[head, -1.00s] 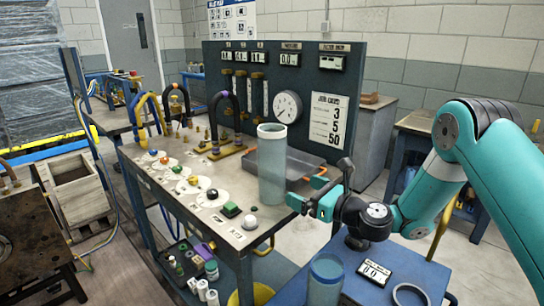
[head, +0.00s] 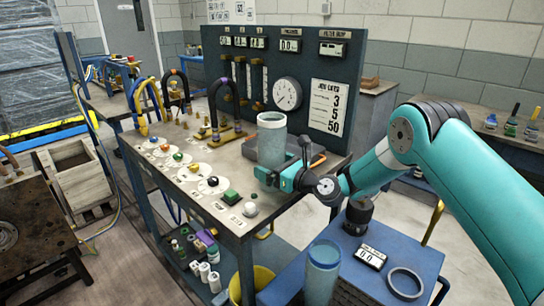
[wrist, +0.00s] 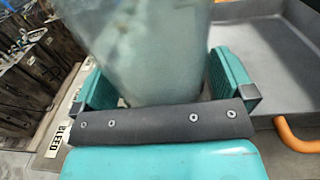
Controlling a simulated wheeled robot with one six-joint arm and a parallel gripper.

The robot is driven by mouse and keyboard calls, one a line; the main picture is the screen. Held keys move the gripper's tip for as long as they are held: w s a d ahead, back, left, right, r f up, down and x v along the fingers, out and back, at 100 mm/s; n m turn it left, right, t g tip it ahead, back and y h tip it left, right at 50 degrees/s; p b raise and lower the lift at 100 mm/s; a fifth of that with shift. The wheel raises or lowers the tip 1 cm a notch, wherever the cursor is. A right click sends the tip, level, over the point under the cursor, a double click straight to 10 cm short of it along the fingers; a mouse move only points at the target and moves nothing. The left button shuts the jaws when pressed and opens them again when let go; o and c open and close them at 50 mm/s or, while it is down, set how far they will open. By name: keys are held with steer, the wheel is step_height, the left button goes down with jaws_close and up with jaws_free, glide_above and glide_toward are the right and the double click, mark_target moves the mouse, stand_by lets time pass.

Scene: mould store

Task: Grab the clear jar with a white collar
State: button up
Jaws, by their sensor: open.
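A tall clear jar with a pale, whitish rim (head: 272,138) stands upright on the bench in front of the gauge panel. My gripper (head: 272,174) is at its lower part, and the jar's base is hidden behind it. In the wrist view the jar (wrist: 150,45) rises between my two teal fingers, with one finger on each side. My gripper (wrist: 152,82) is open around the jar, and I cannot tell whether either finger touches it. A second clear jar with a bluish rim (head: 322,272) stands on the blue cart below.
A grey tray (wrist: 285,70) with an orange handle lies close to the right of the jar. Knobs and a green button (head: 230,196) sit along the bench's front. The blue cart also holds a small display (head: 371,256) and a ring (head: 405,282).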

steer(key=c, duration=0.8)
steer(key=shift+r, duration=0.1)
